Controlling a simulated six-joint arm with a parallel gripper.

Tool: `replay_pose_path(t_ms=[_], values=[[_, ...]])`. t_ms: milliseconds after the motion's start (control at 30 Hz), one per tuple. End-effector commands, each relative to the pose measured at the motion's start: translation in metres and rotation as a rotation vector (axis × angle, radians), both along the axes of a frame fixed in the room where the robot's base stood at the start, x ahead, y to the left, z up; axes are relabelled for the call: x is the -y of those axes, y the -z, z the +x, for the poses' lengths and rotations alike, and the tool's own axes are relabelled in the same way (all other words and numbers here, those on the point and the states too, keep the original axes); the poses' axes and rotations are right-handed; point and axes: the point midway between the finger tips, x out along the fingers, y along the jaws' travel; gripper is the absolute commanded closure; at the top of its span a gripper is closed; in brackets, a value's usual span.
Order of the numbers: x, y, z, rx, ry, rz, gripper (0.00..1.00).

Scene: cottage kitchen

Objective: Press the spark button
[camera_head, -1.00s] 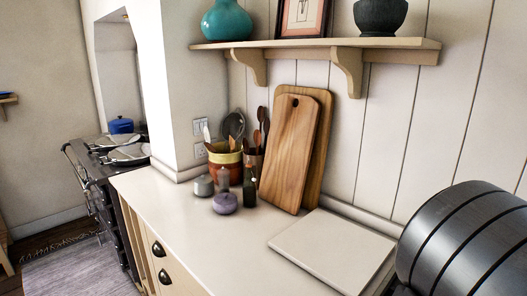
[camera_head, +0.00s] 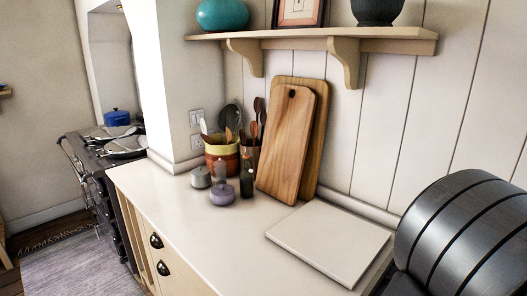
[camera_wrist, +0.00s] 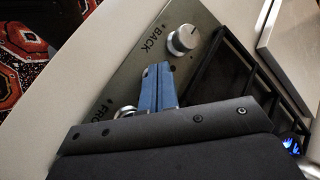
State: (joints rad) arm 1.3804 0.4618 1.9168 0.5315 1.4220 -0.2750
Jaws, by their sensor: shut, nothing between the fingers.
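In the wrist view my gripper (camera_wrist: 157,88) has blue fingers pressed together, with nothing between them. They are over a grey-green control panel (camera_wrist: 130,72) lettered BACK and, partly hidden, FRO. A silver knob (camera_wrist: 183,40) stands beside BACK, above and right of the fingertips. A second silver knob (camera_wrist: 125,112) is at the left of the fingers, mostly hidden by my gripper. I cannot make out a spark button; part of the panel is hidden behind the gripper. Whether the fingertips touch the panel cannot be told. My gripper is not in the head view.
A dark pan-support grate (camera_wrist: 225,65) lies right of the panel, with a blue glow (camera_wrist: 291,146) at lower right. The head view shows a pale worktop (camera_head: 200,225), a pale slab (camera_head: 328,243), cutting boards (camera_head: 287,150), pots and a dark banded cylinder (camera_head: 465,230).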

Motion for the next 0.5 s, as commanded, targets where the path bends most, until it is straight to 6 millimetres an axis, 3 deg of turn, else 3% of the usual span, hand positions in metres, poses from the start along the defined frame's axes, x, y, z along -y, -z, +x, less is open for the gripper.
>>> replay_pose_path(t_ms=[367, 500], values=[[0.000, -0.005, 0.000, 0.001, 0.000, -0.001, 1.00], [0.001, -0.015, 0.000, 0.001, 0.000, -0.003, 1.00]])
